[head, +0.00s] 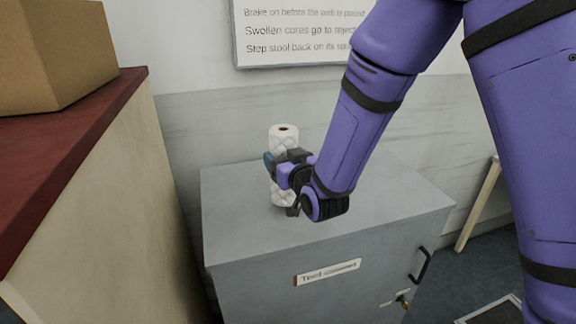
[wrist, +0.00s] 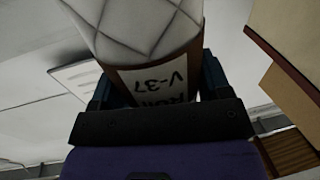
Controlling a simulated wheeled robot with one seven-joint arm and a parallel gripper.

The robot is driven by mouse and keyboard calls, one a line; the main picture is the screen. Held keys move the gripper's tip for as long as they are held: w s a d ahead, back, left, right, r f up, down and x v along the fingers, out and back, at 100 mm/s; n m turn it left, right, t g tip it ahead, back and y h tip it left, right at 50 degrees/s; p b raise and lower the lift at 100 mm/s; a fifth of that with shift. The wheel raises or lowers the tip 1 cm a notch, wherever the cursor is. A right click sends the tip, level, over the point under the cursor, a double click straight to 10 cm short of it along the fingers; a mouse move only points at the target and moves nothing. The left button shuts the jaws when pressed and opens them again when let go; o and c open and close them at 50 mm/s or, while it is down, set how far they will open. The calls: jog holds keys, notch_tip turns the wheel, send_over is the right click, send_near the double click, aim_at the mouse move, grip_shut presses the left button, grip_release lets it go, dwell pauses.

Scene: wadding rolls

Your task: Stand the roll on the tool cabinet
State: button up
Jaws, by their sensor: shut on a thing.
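The roll (head: 284,140) is white and quilted with a brown core, and it is upright over the top of the grey tool cabinet (head: 370,210) in the head view. My gripper (head: 287,165) is shut around the middle of the roll. In the wrist view the roll (wrist: 145,25) fills the upper middle, with a white label reading V-37, between the fingers of my gripper (wrist: 155,95). The roll's lower end is partly hidden by my gripper, and I cannot tell for sure whether it touches the cabinet top.
A cardboard box (head: 60,50) sits on a red-topped counter (head: 70,120) to the left of the cabinet. A sign (head: 300,35) hangs on the wall behind. The cabinet top is otherwise clear. The cabinet front has a black handle (head: 421,265) and a key.

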jog(key=shift+w+d+f, duration=0.25)
jog(key=shift+w+f, duration=0.55)
jog(key=shift+f, duration=0.15)
jog(key=shift+w+d+f, duration=0.2)
jog(key=shift+w+f, duration=0.55)
jog(key=shift+f, duration=0.35)
jog(key=o, duration=0.9)
